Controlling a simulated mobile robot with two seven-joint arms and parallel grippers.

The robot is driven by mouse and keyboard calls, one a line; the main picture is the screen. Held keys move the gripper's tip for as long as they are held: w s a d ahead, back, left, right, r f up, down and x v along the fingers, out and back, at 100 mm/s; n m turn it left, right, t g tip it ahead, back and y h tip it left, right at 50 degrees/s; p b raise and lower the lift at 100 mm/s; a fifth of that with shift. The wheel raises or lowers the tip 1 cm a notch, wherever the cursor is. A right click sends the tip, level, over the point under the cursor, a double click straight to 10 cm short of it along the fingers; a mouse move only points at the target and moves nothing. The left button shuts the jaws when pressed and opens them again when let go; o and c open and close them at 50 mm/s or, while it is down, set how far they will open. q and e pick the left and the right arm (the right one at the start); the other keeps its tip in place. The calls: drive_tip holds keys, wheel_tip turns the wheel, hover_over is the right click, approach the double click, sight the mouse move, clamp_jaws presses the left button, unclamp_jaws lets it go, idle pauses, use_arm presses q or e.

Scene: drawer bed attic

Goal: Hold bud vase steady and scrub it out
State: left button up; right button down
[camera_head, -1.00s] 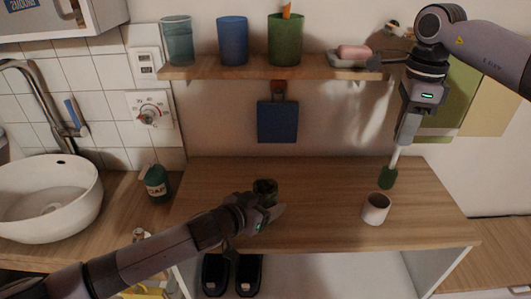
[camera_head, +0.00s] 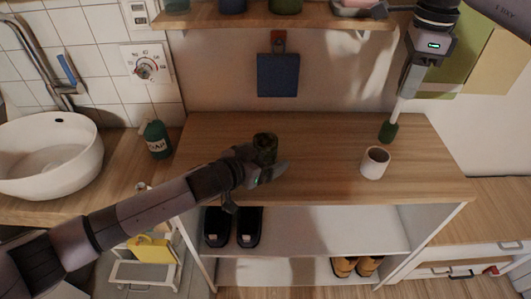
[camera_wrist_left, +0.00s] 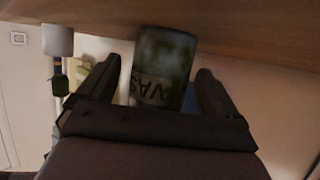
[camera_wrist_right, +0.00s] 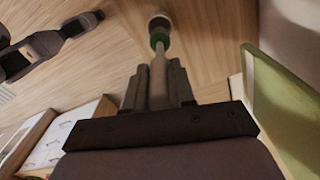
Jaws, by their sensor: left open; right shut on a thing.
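The bud vase (camera_head: 265,143) is a dark green glass vessel standing upright on the wooden tabletop. In the left wrist view the vase (camera_wrist_left: 165,58) shows part of a label reading "VAS". My left gripper (camera_head: 272,168) is open, with its fingers on either side of the vase; I cannot tell whether they touch it. My right gripper (camera_head: 405,86) is shut on the pale handle of a brush (camera_head: 388,131), whose green head points down behind the white cup. The brush head (camera_wrist_right: 159,39) also shows in the right wrist view. The vase's inside is too dark to make out.
A white cup (camera_head: 375,163) stands on the tabletop (camera_head: 320,135) near the brush head. A green soap bottle (camera_head: 157,139) and a basin (camera_head: 45,150) are at the left. A shelf (camera_head: 290,20) overhangs the back. Shoes (camera_head: 232,228) stand below. The tabletop between vase and cup is clear.

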use_arm(q)
drive_tip(key=v, duration=1.1)
drive_tip(key=shift+s+a, duration=0.1)
drive_tip(key=shift+s, duration=0.1)
use_arm(e)
drive_tip(key=shift+s, duration=0.1)
